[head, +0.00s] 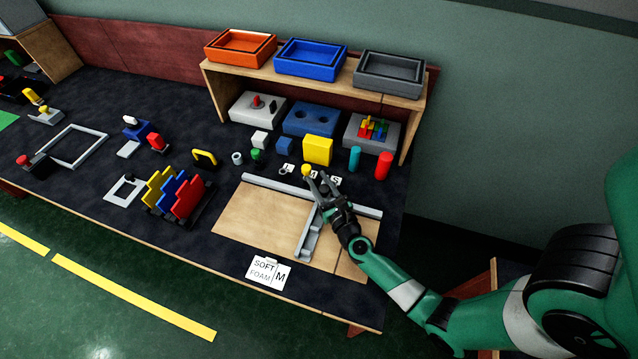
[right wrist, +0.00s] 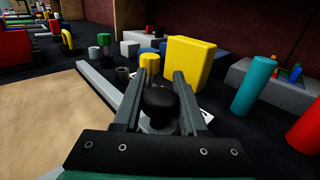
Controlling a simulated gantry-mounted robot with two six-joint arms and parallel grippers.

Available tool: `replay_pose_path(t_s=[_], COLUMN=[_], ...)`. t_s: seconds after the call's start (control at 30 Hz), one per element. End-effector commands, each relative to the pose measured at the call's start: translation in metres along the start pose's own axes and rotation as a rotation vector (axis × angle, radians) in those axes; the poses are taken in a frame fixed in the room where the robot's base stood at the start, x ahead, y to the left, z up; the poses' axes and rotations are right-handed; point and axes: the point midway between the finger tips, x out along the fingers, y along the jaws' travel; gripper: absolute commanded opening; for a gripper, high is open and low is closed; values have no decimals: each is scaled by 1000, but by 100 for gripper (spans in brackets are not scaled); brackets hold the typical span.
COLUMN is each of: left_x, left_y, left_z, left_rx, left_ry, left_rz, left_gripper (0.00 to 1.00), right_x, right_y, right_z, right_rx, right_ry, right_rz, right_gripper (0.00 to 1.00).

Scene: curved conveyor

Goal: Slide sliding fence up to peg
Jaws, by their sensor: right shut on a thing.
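The sliding fence (head: 307,242) is a grey bar lying across the right part of a wooden board (head: 255,222), running from near the front edge toward the back rail (head: 262,183). My right gripper (head: 318,181) is low over the fence's far end. In the right wrist view my right gripper (right wrist: 158,78) has its fingers on either side of a black round knob (right wrist: 160,101) and is shut on it. The hand hides the far end of the fence. I cannot tell which piece is the peg; a yellow cylinder (head: 306,170) stands just behind the rail. My left gripper is not in view.
A yellow block (head: 318,149), a teal cylinder (head: 354,159) and a red cylinder (head: 383,165) stand behind the board. A shelf with orange, blue and grey trays (head: 390,72) is at the back. The board left of the fence is clear. A foam label card (head: 268,273) lies in front.

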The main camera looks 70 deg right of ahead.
Motion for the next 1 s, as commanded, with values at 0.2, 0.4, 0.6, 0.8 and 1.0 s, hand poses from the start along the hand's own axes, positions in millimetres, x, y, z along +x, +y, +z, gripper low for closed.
replay_pose_path(t_s=[0.2, 0.4, 0.6, 0.8, 1.0], left_x=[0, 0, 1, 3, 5], left_y=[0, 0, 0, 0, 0], left_z=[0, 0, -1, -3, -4], left_rx=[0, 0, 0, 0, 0], left_ry=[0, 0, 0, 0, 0], left_rz=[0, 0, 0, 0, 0], left_gripper=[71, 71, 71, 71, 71], right_x=[0, 0, -8, -48, -94], right_y=[0, 0, 0, 1, 1], right_z=[0, 0, 0, -1, 0], right_rx=[0, 0, 0, -2, -2], right_ry=[0, 0, 1, 4, 3], right_rz=[1, 0, 0, 4, 5], right_gripper=[68, 70, 70, 70, 70])
